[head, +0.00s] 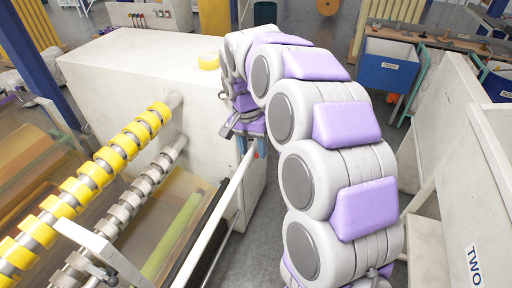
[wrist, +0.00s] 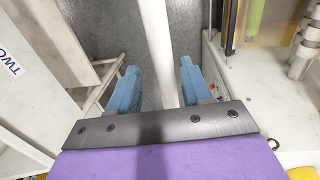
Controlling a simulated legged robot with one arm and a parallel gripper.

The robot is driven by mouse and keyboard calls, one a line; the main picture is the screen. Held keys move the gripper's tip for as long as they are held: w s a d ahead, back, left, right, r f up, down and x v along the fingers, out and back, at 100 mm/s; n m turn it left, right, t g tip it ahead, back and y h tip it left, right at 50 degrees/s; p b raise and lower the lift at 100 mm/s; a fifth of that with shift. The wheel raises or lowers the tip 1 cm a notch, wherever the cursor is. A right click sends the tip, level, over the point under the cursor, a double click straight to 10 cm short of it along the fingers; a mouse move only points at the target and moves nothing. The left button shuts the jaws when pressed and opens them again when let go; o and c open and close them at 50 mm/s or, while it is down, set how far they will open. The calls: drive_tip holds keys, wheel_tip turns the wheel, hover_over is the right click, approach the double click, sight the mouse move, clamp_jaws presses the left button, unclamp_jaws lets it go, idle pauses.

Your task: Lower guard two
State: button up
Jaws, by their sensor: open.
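A long white bar (head: 220,204) runs diagonally along the front of the roller machine in the head view. It looks like the bar of a guard, but no label shows on it. In the wrist view the bar (wrist: 156,45) passes between the two blue fingers of my gripper (wrist: 158,68). The fingers are apart, one on each side of the bar, with a gap visible at least on the left. In the head view my gripper (head: 251,147) is at the bar's far end, partly hidden by my arm. A white panel (head: 465,225) marked TWO stands at the right.
A blue bin (head: 387,66) stands behind. Grey floor shows between cabinet and panel.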

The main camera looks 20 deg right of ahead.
drive_tip(key=shift+a, duration=1)
drive_tip(key=c, duration=0.3)
drive_tip(key=shift+s+d+r, duration=0.1)
drive_tip(key=shift+s+d, duration=0.1)
drive_tip(key=shift+d, duration=0.3)
drive_tip(key=c, duration=0.3)
drive_tip(key=shift+d, duration=0.15)
drive_tip(key=shift+c, duration=0.7)
drive_tip(key=shift+w, duration=0.15)
clamp_jaws()
